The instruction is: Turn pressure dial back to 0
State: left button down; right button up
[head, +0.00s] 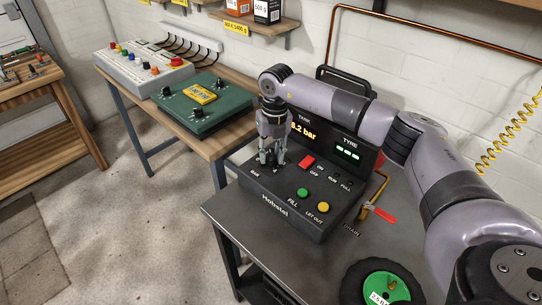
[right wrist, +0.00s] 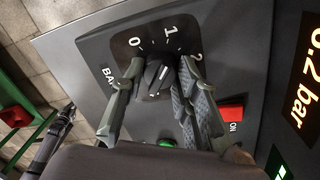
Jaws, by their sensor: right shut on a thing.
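The black pressure dial (right wrist: 156,80) sits on the front panel of the dark compressor box (head: 318,215), beside a printed scale with 0, 1 and 2 and the word BAR. A pale mark on the knob points up toward the 1 side of the scale; its exact reading is hard to tell.
A red switch (head: 306,161), a green button (head: 302,194) and a yellow button (head: 323,207) lie close to the dial. A green-hubbed wheel (head: 385,287) lies on the grey table. A wooden bench (head: 190,125) holds other control boxes at left.

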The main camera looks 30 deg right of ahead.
jog(key=n+b, duration=0.1)
jog(key=n, duration=0.2)
jog(key=shift+w+n, duration=0.1)
jog(key=shift+n, duration=0.3)
jog(key=n+b, duration=0.1)
jog(key=n, duration=0.2)
jog(key=shift+n, duration=0.3)
jog(key=n, duration=0.3)
jog(key=shift+w+r+b, duration=0.1)
jog(key=shift+b, duration=0.25)
jog(key=shift+d+n+g, duration=0.1)
jog(key=shift+n+g, duration=0.2)
jog(key=shift+n, duration=1.4)
jog(key=shift+b, duration=0.3)
jog(key=o, duration=1.2)
jog(key=shift+c, duration=0.2)
notch_tip(320, 180, up, 12)
jog(key=shift+w+d, duration=0.15)
jog(key=shift+w, duration=0.1)
